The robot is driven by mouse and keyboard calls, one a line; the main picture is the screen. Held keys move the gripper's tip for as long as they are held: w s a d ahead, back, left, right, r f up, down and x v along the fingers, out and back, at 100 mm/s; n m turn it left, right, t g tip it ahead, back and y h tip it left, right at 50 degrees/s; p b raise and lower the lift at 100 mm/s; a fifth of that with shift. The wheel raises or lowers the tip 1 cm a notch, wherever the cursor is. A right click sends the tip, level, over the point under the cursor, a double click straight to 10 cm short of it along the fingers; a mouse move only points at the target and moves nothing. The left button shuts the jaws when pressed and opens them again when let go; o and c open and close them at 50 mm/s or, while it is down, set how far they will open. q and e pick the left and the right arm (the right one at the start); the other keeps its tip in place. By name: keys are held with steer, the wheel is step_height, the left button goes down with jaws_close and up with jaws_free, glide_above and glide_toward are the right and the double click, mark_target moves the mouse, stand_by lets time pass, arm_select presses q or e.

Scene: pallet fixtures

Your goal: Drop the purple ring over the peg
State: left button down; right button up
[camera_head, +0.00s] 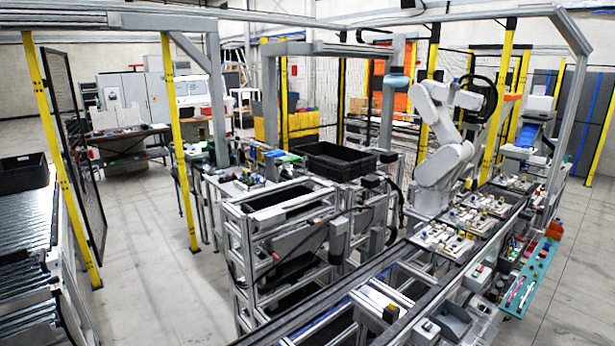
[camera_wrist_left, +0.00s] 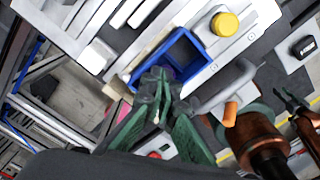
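In the left wrist view my left gripper's green fingers (camera_wrist_left: 158,90) reach up from the bottom and come close together at the tips. The tips are at the near side of a blue square frame (camera_wrist_left: 205,70) on a pale fixture plate. A small dark purple patch (camera_wrist_left: 178,74) shows inside the frame just beyond the tips. It may be the purple ring, but its shape is mostly hidden. I cannot tell whether the fingers hold anything. I cannot make out the peg for certain in either view. Neither of my grippers shows in the head view.
In the left wrist view a yellow round cap (camera_wrist_left: 225,24) stands beyond the frame. The head view shows a white robot arm (camera_head: 442,160), a black crate (camera_head: 338,160) and a teal shelf (camera_head: 537,276).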

arm_select(q)
steer(key=shift+f, duration=0.2)
steer(key=shift+r+p, duration=0.8)
steer(key=shift+r, duration=1)
steer(key=shift+r+p, duration=0.75)
steer(key=shift+r, duration=1)
